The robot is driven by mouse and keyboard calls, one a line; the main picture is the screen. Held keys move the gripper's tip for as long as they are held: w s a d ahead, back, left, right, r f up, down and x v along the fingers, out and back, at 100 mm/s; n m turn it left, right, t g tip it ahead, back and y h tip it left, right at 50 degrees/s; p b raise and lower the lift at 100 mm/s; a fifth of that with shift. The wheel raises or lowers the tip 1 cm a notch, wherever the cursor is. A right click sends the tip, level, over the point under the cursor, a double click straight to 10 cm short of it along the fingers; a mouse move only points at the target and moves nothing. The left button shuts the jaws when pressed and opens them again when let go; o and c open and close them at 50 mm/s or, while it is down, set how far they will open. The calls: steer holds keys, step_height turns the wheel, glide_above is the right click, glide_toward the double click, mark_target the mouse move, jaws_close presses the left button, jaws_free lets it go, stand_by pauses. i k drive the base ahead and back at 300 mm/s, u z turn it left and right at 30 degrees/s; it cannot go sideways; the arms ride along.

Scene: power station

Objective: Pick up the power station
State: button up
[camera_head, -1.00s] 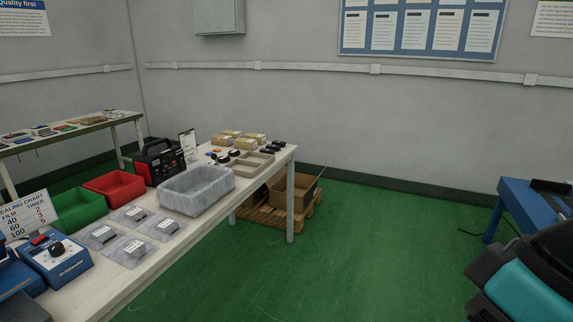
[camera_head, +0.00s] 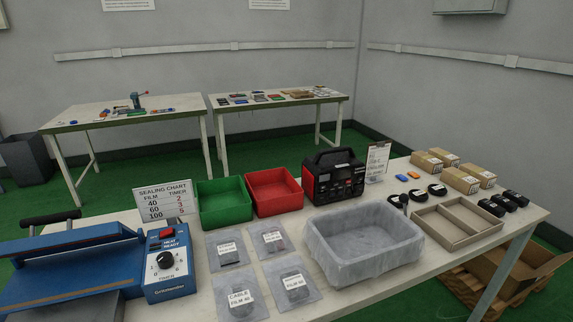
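The power station (camera_head: 335,182) is a black box with red corners and a top handle. It stands upright on the white worktable (camera_head: 203,296), towards the back edge. It is between the red bin (camera_head: 273,206) on its left and a small upright printed card (camera_head: 377,162) on its right. A grey lined tray (camera_head: 366,265) stands in front of it. Its top handle shows clear. My gripper does not show in the view.
A blue heat sealer (camera_head: 170,275), a sealing chart (camera_head: 166,200) and a green bin (camera_head: 224,205) stand left. Several labelled bags (camera_head: 239,292) lie in front. Small cartons (camera_head: 462,180) and a divided tray (camera_head: 457,225) are right. Two tables stand behind.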

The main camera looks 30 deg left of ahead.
mark_target(331, 175)
steer(key=u, duration=0.65)
steer(key=i, duration=1.2)
steer(key=u, duration=0.55)
